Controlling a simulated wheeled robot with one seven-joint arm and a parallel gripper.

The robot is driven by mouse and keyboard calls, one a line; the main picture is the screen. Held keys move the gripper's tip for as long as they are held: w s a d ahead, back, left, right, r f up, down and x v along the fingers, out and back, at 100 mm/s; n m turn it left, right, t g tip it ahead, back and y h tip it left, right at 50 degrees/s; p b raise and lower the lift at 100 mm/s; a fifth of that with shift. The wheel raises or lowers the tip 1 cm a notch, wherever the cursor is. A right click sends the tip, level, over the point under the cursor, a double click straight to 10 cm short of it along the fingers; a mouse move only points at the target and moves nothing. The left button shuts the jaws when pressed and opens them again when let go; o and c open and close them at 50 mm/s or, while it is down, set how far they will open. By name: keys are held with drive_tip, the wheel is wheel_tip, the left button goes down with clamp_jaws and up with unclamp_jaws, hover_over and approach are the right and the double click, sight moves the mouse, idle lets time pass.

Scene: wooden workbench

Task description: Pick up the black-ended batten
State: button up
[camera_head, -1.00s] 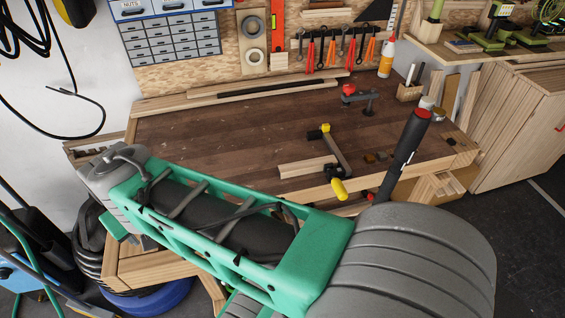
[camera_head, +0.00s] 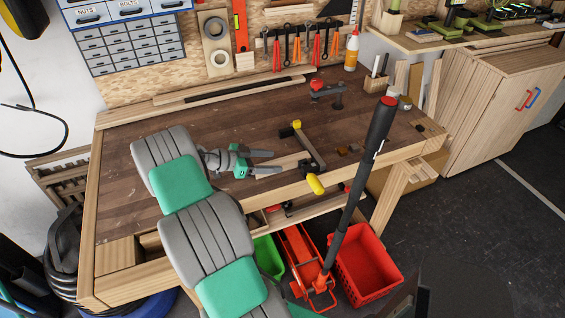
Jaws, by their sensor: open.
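A short pale wooden batten (camera_head: 292,162) lies on the workbench near its front edge. Its left part is hidden by my gripper, and its right end meets the dark clamp, so I cannot clearly tell a black end on it. My gripper (camera_head: 275,162) is open, with its two fingers pointing right, one on the far side and one on the near side of the batten's left part. I cannot tell whether they are above it or level with it, or whether they touch it.
A bar clamp (camera_head: 309,150) with yellow ends sits right beside the batten. Long strips of wood (camera_head: 200,98) lie along the back edge. A red crate (camera_head: 365,265) stands below the bench. The bench's left half is mostly clear.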

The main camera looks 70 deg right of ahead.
sight(281, 162)
drive_tip(key=p+x, duration=0.1)
drive_tip(key=x, duration=0.3)
drive_tip(key=shift+a, duration=0.1)
drive_tip(key=shift+c, duration=0.4)
clamp_jaws()
